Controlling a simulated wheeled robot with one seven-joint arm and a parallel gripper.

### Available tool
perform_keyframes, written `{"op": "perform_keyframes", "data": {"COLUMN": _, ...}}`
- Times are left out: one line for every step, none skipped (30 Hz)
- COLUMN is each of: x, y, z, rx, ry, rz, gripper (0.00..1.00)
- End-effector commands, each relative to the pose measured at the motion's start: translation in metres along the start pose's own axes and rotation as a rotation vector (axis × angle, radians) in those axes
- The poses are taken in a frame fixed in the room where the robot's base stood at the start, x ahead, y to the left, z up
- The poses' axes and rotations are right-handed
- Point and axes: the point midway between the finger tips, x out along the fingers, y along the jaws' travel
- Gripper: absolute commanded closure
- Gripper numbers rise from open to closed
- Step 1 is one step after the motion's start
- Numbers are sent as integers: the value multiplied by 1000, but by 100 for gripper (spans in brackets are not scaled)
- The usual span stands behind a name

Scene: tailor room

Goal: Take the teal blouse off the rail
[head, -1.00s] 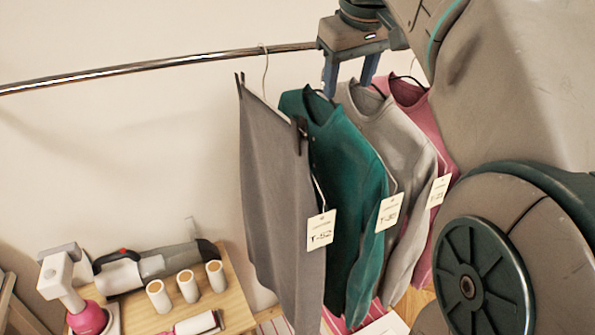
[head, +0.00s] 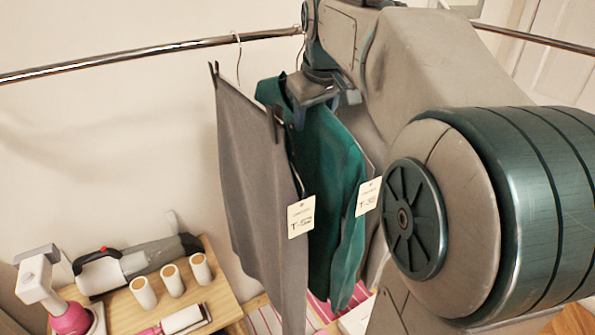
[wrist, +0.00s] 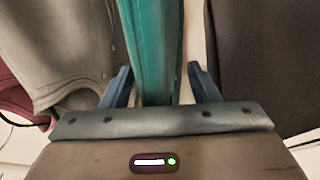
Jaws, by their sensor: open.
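The teal blouse (head: 335,185) hangs on the rail (head: 130,60) between a grey skirt-like garment on its left and a grey top mostly hidden behind my arm. In the wrist view the teal blouse (wrist: 152,45) runs as a narrow vertical band between the two blue fingers of my gripper (wrist: 162,85). The fingers are open, one on each side of it, with a gap at the right. In the head view my gripper (head: 318,98) is at the blouse's collar, just below the rail.
The grey garment (head: 258,190) with a tag hangs close on the left. A grey top (wrist: 65,50) and a pink garment (wrist: 22,110) hang on the other side. A wooden table (head: 222,285) with lint rollers, a handheld vacuum and a steamer stands at lower left.

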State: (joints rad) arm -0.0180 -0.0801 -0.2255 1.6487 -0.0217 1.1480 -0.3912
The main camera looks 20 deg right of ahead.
Motion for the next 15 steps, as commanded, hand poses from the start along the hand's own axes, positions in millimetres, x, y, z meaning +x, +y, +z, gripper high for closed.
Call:
{"op": "perform_keyframes", "data": {"x": 4, "y": 0, "z": 0, "rx": 0, "ry": -2, "rz": -1, "gripper": 45}}
{"op": "perform_keyframes", "data": {"x": 6, "y": 0, "z": 0, "rx": 0, "ry": -1, "rz": 0, "gripper": 45}}
{"op": "perform_keyframes", "data": {"x": 7, "y": 0, "z": 0, "rx": 0, "ry": 0, "rz": 0, "gripper": 45}}
{"op": "perform_keyframes", "data": {"x": 8, "y": 0, "z": 0, "rx": 0, "ry": 0, "rz": 1, "gripper": 45}}
{"op": "perform_keyframes", "data": {"x": 8, "y": 0, "z": 0, "rx": 0, "ry": 1, "rz": 1, "gripper": 45}}
{"op": "perform_keyframes", "data": {"x": 8, "y": 0, "z": 0, "rx": 0, "ry": 1, "rz": 1, "gripper": 45}}
{"op": "perform_keyframes", "data": {"x": 8, "y": 0, "z": 0, "rx": 0, "ry": 1, "rz": 1, "gripper": 45}}
{"op": "perform_keyframes", "data": {"x": 8, "y": 0, "z": 0, "rx": 0, "ry": 1, "rz": 1, "gripper": 45}}
{"op": "perform_keyframes", "data": {"x": 8, "y": 0, "z": 0, "rx": 0, "ry": 0, "rz": 1, "gripper": 45}}
{"op": "perform_keyframes", "data": {"x": 8, "y": 0, "z": 0, "rx": 0, "ry": 0, "rz": 1, "gripper": 54}}
{"op": "perform_keyframes", "data": {"x": 8, "y": 0, "z": 0, "rx": 0, "ry": 0, "rz": 1, "gripper": 62}}
{"op": "perform_keyframes", "data": {"x": 8, "y": 0, "z": 0, "rx": 0, "ry": 0, "rz": 1, "gripper": 73}}
{"op": "perform_keyframes", "data": {"x": 8, "y": 0, "z": 0, "rx": 0, "ry": 0, "rz": 1, "gripper": 82}}
{"op": "perform_keyframes", "data": {"x": 8, "y": 0, "z": 0, "rx": 0, "ry": 0, "rz": 1, "gripper": 90}}
{"op": "perform_keyframes", "data": {"x": 8, "y": 0, "z": 0, "rx": 0, "ry": 0, "rz": 1, "gripper": 100}}
